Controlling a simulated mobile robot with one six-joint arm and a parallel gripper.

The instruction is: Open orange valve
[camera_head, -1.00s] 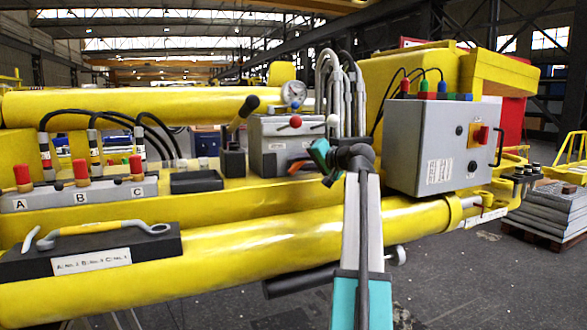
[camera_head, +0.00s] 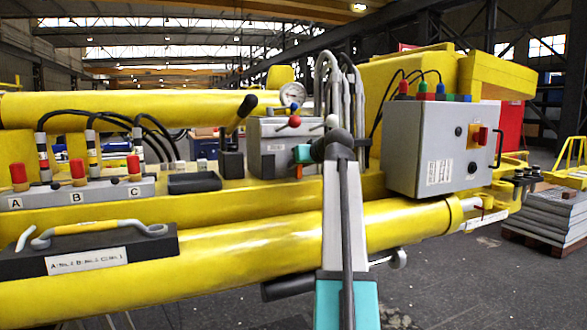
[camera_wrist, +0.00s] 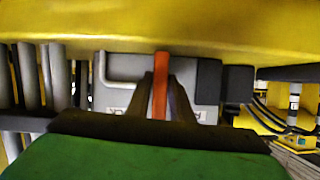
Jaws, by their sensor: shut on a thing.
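The orange valve handle (camera_wrist: 160,88) shows in the wrist view as a straight upright bar in front of a grey box. My gripper (camera_wrist: 161,80) has one dark finger on each side of it and is shut on it. In the head view my gripper (camera_head: 302,156) is at the front of the grey valve box (camera_head: 268,143). Only a small orange piece of the handle (camera_head: 299,172) shows below it there. My wrist hides the rest of the handle and the valve body.
A red-knobbed lever (camera_head: 294,121) and a white-knobbed lever (camera_head: 332,121) stand just above my gripper. Grey hoses (camera_head: 326,75) rise behind my wrist. A grey control box (camera_head: 432,150) is close on the right.

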